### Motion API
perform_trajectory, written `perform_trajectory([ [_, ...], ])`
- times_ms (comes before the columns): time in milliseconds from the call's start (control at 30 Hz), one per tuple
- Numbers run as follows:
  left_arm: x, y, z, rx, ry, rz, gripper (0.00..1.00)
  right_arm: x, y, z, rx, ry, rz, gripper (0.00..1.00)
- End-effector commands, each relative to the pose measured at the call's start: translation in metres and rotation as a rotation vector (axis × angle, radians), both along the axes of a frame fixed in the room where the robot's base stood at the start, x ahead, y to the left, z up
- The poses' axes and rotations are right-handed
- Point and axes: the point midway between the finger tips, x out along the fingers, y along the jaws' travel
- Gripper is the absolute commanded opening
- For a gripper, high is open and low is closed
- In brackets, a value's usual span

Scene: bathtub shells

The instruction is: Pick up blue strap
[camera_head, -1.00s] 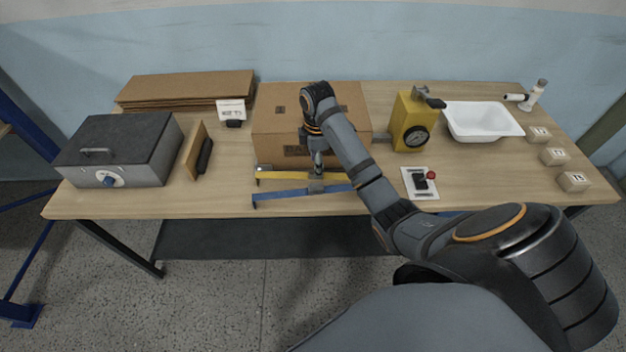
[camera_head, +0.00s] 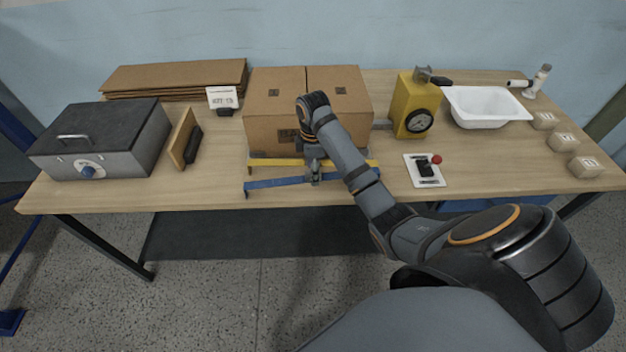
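The blue strap (camera_head: 280,183) lies along the front part of the wooden table, in front of the cardboard box. It runs left to right, with a short bent end at the left. A similar yellow strap (camera_head: 272,162) lies just behind it. My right gripper (camera_head: 315,178) points down over the middle of the blue strap, fingertips at or on it. The fingers are small and dark here, so I cannot tell whether they are closed on it. My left gripper is not in view.
The cardboard box (camera_head: 270,128) stands close behind my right gripper. A yellow device with a dial (camera_head: 413,105) and a switch panel with a red knob (camera_head: 424,171) stand to the right. A grey-black case (camera_head: 120,150) is at the left. The table's front edge is close to the strap.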

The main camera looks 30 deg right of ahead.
Motion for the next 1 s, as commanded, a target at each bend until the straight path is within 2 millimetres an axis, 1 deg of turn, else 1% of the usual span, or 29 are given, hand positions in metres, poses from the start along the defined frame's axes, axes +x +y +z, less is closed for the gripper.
perform_trajectory([
  [67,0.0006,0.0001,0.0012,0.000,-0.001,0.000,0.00,0.0007,0.0000,-0.0042,0.000,-0.003,0.000,0.57],
  [233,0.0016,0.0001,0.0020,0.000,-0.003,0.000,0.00,0.0007,0.0000,-0.0040,0.000,-0.003,0.001,0.57],
  [600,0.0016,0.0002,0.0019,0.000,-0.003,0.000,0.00,0.0006,0.0001,-0.0041,0.000,-0.003,0.001,0.06],
  [667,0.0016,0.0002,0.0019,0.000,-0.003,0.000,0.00,0.0006,0.0001,-0.0042,0.000,-0.003,0.001,0.00],
  [867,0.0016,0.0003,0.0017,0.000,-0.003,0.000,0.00,0.0006,0.0001,-0.0041,0.000,-0.003,0.001,0.00],
  [1000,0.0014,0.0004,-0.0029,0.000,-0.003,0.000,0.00,-0.0006,0.0010,-0.0016,-0.001,-0.005,0.001,0.00],
])
